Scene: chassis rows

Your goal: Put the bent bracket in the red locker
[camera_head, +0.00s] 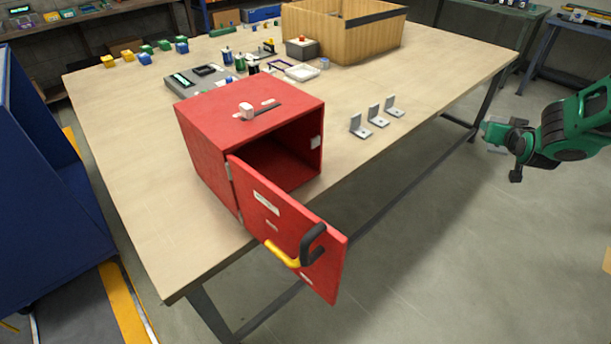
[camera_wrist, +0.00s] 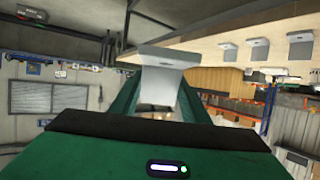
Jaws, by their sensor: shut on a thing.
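The red locker (camera_head: 205,160) stands on the table near its front edge in the head view. Its door (camera_head: 290,222) hangs open toward the front, with a black and yellow handle, and the inside looks dark and empty. My gripper (camera_head: 499,132) is off the table's right side, well away from the locker. It is shut on a grey bent bracket (camera_wrist: 166,58), which shows between the green fingers in the wrist view. In the head view the held bracket (camera_head: 497,150) is small and partly hidden.
Three similar brackets (camera_head: 376,116) stand in a row on the table (camera_head: 420,75) right of the locker. A wooden crate (camera_head: 350,40), a grey device (camera_head: 192,92) and small parts lie behind. A blue cabinet (camera_head: 45,190) is at left.

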